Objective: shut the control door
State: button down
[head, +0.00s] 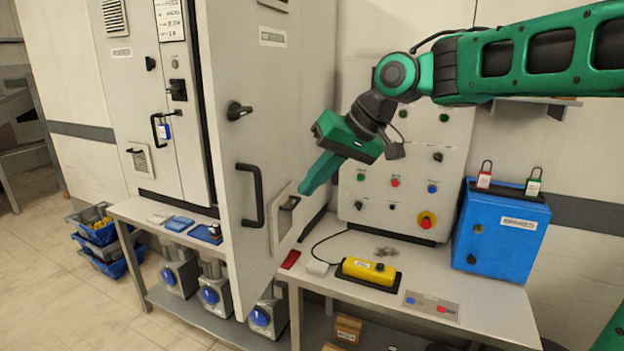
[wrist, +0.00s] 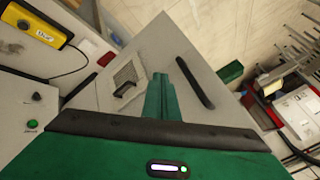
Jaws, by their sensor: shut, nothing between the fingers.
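The control door (head: 233,72) is a tall light grey panel standing open, angled out from the cabinet. Its face carries a black knob (head: 238,111), a long black pull handle (head: 251,195) and a small plate with a black latch (head: 288,204). My gripper (head: 304,189) is shut and empty, its green fingers pointing down toward the door face by the latch plate. In the wrist view, the fingertips (wrist: 160,77) lie between the door's handle (wrist: 195,82) and the latch plate (wrist: 128,78). I cannot tell whether they touch the door.
The grey cabinet (head: 112,80) stands behind the door at left. A workbench (head: 340,283) at right holds a yellow control box (head: 369,270) and a blue lockbox (head: 500,235). A button panel (head: 405,160) stands behind my gripper. Floor at front left is clear.

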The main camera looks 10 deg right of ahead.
jog(key=w+a+f, duration=0.2)
jog(key=a+f, duration=0.2)
jog(key=a, duration=0.2)
jog(key=shift+a+f, duration=0.4)
